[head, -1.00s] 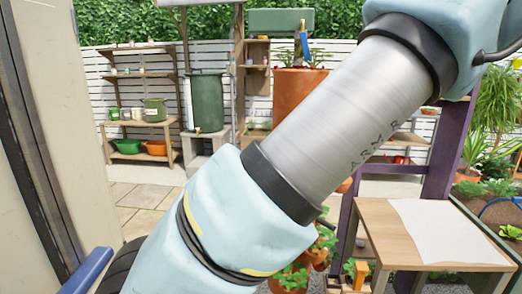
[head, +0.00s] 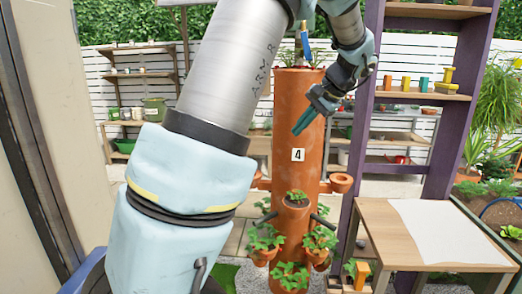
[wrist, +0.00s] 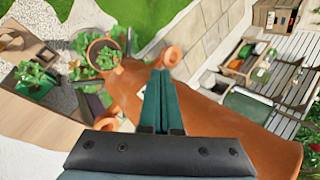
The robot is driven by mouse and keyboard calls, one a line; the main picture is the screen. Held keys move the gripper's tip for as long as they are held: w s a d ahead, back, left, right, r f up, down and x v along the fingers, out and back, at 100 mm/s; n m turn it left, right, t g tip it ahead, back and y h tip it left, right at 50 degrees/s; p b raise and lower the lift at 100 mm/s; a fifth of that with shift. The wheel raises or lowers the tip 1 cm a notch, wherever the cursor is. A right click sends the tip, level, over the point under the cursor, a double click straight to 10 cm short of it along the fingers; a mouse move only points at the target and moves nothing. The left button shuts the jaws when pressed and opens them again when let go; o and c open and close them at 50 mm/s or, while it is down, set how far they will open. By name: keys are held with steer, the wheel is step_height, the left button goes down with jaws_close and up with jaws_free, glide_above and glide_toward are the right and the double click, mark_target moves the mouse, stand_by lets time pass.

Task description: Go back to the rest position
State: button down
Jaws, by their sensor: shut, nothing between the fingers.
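My gripper (head: 302,122) hangs at the end of my bent arm in the head view, pointing down and to the left. It appears in front of the tall terracotta planter column (head: 285,170) that carries a "4" label. In the wrist view my gripper's green fingers (wrist: 158,85) lie together with nothing between them. The column's terracotta side (wrist: 235,125) spreads behind and below the fingers there. I cannot tell how far the fingers are from it.
A wooden table (head: 385,235) with a white sheet (head: 450,230) stands at the right. Behind it rises a purple-framed shelf (head: 465,120) with small coloured items. Potted plants (head: 290,275) ring the column's lower part. Paving lies behind.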

steer(key=s+a+f+n+g+h, duration=0.3)
steer(key=s+a+f+n+h, duration=0.4)
steer(key=s+a+f, duration=0.95)
steer(key=w+d+r+m+t+y+b, duration=0.3)
steer(key=w+d+r+m+t+b, duration=0.4)
steer(key=w+d+r+b, duration=0.6)
steer(key=w+d+r+m+t+b, duration=0.15)
steer(key=d+r+t, duration=0.4)
steer(key=r, duration=0.75)
steer(key=d+r+m+t+b, duration=0.2)
steer(key=d+r+m+t, duration=0.1)
steer(key=d+r, duration=0.8)
steer(key=w+a+p, duration=0.4)
steer(key=w+a, duration=0.3)
steer(key=w, duration=0.3)
steer(key=shift+w+a+r, duration=0.15)
steer(key=shift+a+r, duration=0.05)
steer(key=shift+r, duration=0.05)
